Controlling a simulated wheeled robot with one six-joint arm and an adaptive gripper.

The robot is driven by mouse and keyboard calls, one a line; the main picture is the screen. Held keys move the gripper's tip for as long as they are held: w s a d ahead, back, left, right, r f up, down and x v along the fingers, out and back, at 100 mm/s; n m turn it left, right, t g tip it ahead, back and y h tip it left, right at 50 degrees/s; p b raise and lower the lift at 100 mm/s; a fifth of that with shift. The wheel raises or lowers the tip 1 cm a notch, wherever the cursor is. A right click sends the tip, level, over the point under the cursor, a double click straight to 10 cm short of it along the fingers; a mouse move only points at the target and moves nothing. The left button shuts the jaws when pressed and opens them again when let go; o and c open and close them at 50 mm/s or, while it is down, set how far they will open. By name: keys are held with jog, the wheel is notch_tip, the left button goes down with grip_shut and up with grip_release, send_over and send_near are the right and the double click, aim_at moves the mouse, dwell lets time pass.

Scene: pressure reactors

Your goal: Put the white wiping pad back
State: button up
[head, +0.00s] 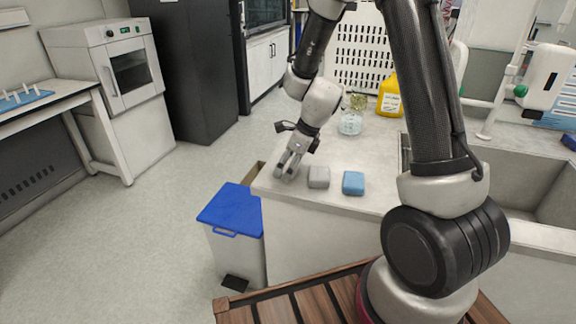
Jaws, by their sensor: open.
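A whitish-grey wiping pad (319,177) lies flat on the counter near its front left corner. A blue pad (353,183) lies just to its right, with a small gap between them. My gripper (285,175) points down at the counter's left edge, just left of the whitish pad. Its fingers look apart from the pad, and I see nothing held between them. Whether the fingertips touch the counter I cannot tell.
A bin with a blue lid (233,209) stands on the floor left of the counter (330,205). A yellow bottle (390,97) and a clear glass vessel (350,122) stand further back. A sink (535,190) is at the right.

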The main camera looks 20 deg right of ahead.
jog(key=v, duration=1.3)
jog(key=s+d+r+n+h, duration=0.1)
jog(key=s+d+r+n, duration=0.2)
jog(key=s+n, duration=0.4)
jog(key=s+d+r+n+t+h, duration=0.1)
jog(key=s+d+r+n, duration=0.3)
jog(key=s+n, duration=0.4)
jog(key=s+d+r+n+h, duration=0.1)
jog(key=s+d+r+n, duration=0.2)
jog(key=s+r+n, duration=0.2)
jog(key=s+n, duration=0.3)
jog(key=n, duration=0.2)
jog(key=shift+s+d+h, duration=0.15)
jog(key=shift+d+h, duration=0.05)
jog(key=shift+h, duration=0.2)
jog(key=shift+r, duration=0.1)
